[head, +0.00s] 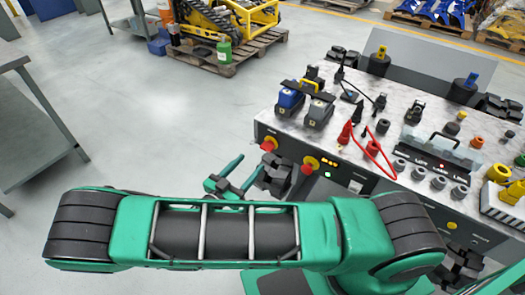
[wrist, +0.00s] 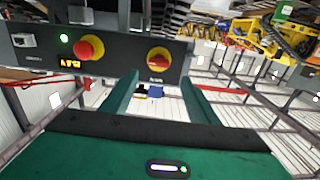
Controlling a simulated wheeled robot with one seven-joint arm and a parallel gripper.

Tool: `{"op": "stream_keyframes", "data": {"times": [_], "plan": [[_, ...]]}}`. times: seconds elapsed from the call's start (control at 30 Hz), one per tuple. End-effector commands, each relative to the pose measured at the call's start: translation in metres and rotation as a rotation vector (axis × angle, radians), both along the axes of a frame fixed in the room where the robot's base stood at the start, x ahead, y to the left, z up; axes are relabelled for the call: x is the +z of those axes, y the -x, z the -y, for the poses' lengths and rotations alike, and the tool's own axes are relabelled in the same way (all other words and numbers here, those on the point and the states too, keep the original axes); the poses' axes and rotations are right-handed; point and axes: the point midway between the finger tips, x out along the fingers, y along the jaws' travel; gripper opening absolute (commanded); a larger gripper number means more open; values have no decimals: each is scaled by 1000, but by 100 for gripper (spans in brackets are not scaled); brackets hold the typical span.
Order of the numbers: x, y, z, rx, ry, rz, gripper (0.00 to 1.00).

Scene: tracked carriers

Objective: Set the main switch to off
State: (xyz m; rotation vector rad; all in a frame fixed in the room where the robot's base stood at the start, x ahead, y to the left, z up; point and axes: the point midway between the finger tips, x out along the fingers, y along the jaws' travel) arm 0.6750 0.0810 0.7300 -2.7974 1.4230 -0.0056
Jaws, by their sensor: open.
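The main switch is a red rotary knob on a yellow plate on the grey front panel; it shows in the wrist view (wrist: 158,60) and at the panel's left end in the head view (head: 268,144). Its handle looks roughly crosswise in the wrist view, but I cannot read its setting. My gripper (head: 248,167) is open and empty in front of the panel. In the wrist view the gripper's two green fingers (wrist: 160,82) point at the panel, with the switch between and beyond their tips. I see no clear contact with the switch.
A red mushroom button (wrist: 89,47) on yellow sits beside the switch, near an orange display (wrist: 70,64) and a green light (wrist: 64,39). It also shows in the head view (head: 310,164). The console top (head: 345,135) holds several devices and red cables.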

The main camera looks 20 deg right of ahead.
Motion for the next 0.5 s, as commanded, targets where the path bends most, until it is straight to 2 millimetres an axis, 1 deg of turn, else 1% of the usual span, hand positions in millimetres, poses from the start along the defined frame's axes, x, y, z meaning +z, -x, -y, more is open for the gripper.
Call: {"op": "stream_keyframes", "data": {"times": [0.03,0.3,0.5], "plan": [[0,-5,8,-3,2,-1,55],[0,-33,47,-4,1,-3,55],[0,-46,66,-3,2,-4,55]]}}
